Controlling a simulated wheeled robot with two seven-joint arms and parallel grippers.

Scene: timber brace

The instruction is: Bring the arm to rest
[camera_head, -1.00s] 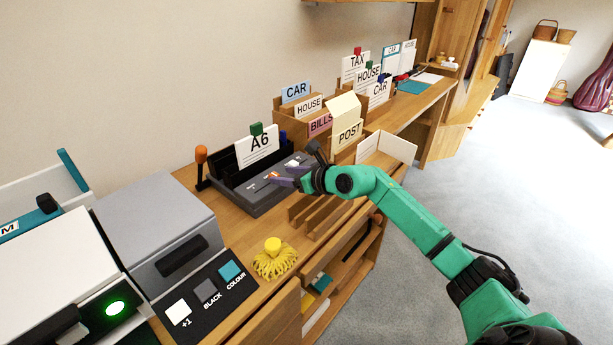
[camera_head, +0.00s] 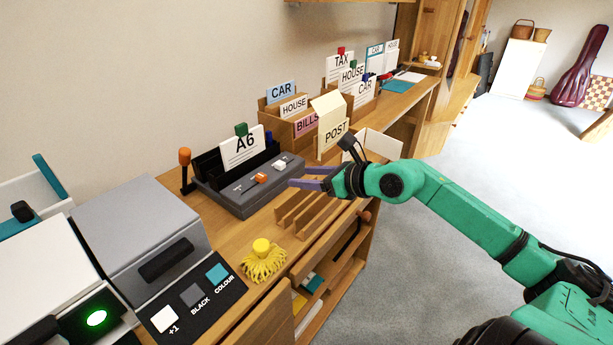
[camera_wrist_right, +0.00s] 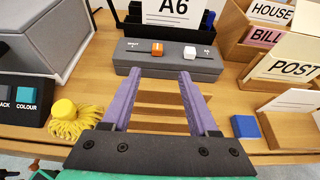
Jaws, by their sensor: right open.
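My right arm (camera_head: 450,207) is green and reaches in from the right in the head view. Its gripper (camera_head: 307,178) has purple fingers, held above the slatted wooden rack (camera_head: 305,212) on the desk. In the right wrist view the two fingers (camera_wrist_right: 163,98) stand apart with nothing between them. The rack's slats (camera_wrist_right: 160,112) show below and between them. The grey A6 unit (camera_head: 250,186), with an orange and a white slider knob, lies just beyond the fingertips. I see no contact. My left gripper is not in view.
A grey machine (camera_head: 140,235) with a black button panel (camera_head: 195,300) stands at the left. A yellow tasselled object (camera_head: 262,262) sits on the desk. Card boxes and a POST holder (camera_head: 332,130) stand behind the gripper. Open carpet (camera_head: 490,150) lies to the right.

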